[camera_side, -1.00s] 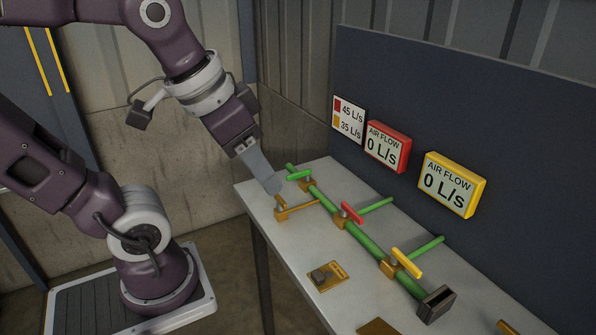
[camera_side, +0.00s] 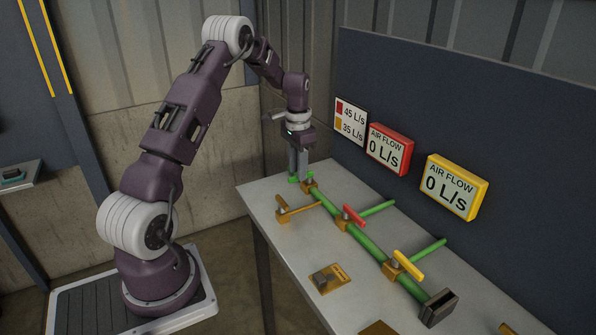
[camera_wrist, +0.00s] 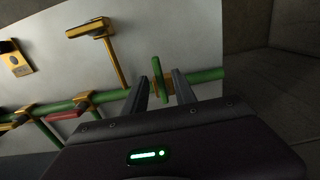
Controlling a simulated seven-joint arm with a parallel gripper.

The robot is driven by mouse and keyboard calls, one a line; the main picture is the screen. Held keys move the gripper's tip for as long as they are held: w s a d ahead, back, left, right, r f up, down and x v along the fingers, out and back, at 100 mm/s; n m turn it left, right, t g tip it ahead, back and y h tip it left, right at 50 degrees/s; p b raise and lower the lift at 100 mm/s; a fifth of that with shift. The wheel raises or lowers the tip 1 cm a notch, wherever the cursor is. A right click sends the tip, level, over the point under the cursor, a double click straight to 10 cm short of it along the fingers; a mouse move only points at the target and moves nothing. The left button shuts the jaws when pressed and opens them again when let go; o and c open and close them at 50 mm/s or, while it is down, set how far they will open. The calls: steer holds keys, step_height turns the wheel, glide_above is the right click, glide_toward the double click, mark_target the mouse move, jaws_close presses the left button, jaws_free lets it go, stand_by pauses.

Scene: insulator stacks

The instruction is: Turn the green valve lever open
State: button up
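The green valve lever (camera_wrist: 157,76) lies across the green pipe (camera_wrist: 209,76) in the wrist view. My gripper (camera_wrist: 161,80) is open, with one finger on each side of the lever; I see gaps between lever and fingers. In the side view my gripper (camera_side: 298,174) points down at the far end of the pipe, where its fingers hide much of the green lever (camera_side: 293,180). The red lever (camera_side: 353,215) and yellow lever (camera_side: 408,263) sit on brass valves further along the pipe. The red gauge (camera_side: 389,149) and yellow gauge (camera_side: 454,187) both read 0 L/s.
A brass plate with a grey knob (camera_side: 329,278) lies nearer. A sign (camera_side: 350,121) lists red 45 L/s, yellow 35 L/s. A dark panel (camera_side: 530,140) rises behind the table.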

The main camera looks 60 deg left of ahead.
steer(key=shift+f, duration=0.55)
jaws_close()
steer(key=shift+r, duration=0.1)
stand_by(0.9)
